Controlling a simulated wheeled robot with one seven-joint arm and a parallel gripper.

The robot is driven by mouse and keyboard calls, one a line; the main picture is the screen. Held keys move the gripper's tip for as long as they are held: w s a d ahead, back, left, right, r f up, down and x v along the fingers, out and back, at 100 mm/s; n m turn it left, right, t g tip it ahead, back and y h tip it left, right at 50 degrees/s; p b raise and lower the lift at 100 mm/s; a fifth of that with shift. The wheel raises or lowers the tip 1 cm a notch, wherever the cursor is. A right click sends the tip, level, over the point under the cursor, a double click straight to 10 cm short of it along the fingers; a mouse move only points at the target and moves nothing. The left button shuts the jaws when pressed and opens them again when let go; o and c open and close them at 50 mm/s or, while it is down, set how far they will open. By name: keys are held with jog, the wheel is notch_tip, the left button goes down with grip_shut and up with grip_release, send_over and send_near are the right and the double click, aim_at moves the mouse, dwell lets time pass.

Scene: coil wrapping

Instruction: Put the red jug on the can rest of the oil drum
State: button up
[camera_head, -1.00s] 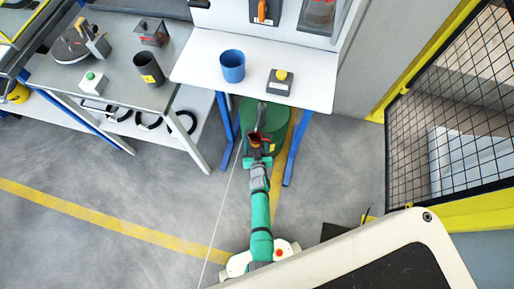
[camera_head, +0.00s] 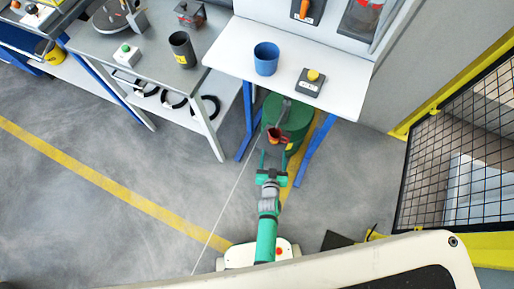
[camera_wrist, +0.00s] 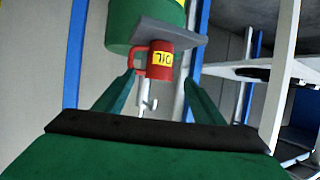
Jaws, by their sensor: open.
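The red jug (camera_head: 274,137) stands on the grey can rest (camera_wrist: 172,30) at the front of the green oil drum (camera_head: 295,115). In the wrist view the picture is upside down, and the jug (camera_wrist: 162,62) shows a yellow oil label with its handle at the left. My gripper (camera_head: 270,153) is open and empty, in front of the jug. In the wrist view its green fingers (camera_wrist: 160,85) are spread to either side below the jug, and clear space shows between them and it.
The drum is partly under a white table with blue legs, which bears a blue cup (camera_head: 266,58) and a yellow button box (camera_head: 310,82). A grey bench (camera_head: 150,60) stands left. A mesh fence (camera_head: 450,165) is right. Open floor (camera_head: 130,200) lies at the left.

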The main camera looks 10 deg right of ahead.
jog(key=s+a+r+n+y, duration=0.1)
jog(key=s+a+r, duration=0.45)
jog(key=s, duration=0.35)
jog(key=s+a+r+y, duration=0.1)
jog(key=s+a+r, duration=0.1)
jog(key=s+r, duration=0.3)
jog(key=s+a+r+n+t+y, duration=0.1)
jog(key=s+a+r, duration=0.2)
jog(key=r, duration=1)
jog(key=s+a+r+n+t, duration=0.1)
jog(key=s+a+r, duration=0.2)
jog(key=s+r, duration=0.4)
notch_tip(320, 180, up, 3)
jog(key=shift+s+f+y, duration=0.1)
jog(key=shift+s+y, duration=0.05)
jog(key=shift+y, duration=0.25)
